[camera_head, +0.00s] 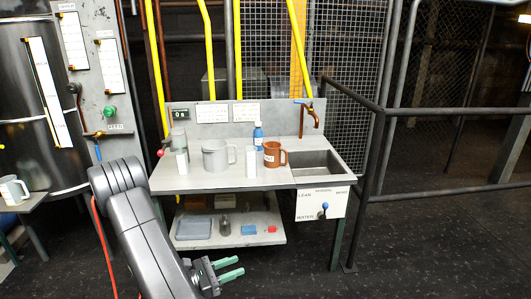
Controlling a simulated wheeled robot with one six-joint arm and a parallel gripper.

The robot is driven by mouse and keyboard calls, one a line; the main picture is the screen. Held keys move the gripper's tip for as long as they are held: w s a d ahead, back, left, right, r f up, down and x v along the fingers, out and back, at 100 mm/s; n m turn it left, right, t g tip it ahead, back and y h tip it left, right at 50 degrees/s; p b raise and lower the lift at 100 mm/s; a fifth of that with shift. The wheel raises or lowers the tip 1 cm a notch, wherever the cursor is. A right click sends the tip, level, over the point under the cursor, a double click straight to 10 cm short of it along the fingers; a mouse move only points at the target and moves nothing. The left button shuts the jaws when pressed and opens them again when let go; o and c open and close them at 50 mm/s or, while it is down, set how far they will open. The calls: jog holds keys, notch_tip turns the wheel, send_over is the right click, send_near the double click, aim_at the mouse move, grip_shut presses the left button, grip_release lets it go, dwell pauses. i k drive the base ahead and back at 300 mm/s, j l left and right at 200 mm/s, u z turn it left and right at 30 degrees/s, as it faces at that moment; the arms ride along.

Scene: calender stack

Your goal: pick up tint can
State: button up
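No label that I can read marks the tint can. On the grey bench (200,184) stand a brown handled can (271,157) near the sink and a larger pale grey handled can (213,158) left of it. Both are upright. A white handled mug (10,191) stands on a small table at the far left. My gripper (240,267) is low in front of the bench, below its top and apart from every can. Its two green fingers are spread, with nothing between them.
A blue bottle (258,138) stands behind the brown can, with a white block (251,162) in front. The sink (316,164) and a brown tap (310,122) are at the right. The lower shelf (220,242) holds small items. Railings (440,190) close the right side.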

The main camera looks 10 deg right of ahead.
aim_at(272, 150)
jog(key=i+l+u, duration=0.1)
jog(key=i+l, duration=0.15)
jog(key=i+l+u, duration=0.15)
jog(key=l, duration=0.25)
jog(key=i+l+u, duration=0.1)
jog(key=i+l, duration=0.15)
jog(key=i+l+u, duration=0.15)
jog(key=l, duration=0.3)
jog(key=i+l+u, duration=0.1)
jog(key=l, duration=0.3)
jog(key=i+l+u, duration=0.15)
jog(key=i+l, duration=0.15)
jog(key=i+l+u, duration=0.1)
jog(key=l, duration=0.4)
jog(key=i+l+u, duration=0.15)
jog(key=l, duration=0.25)
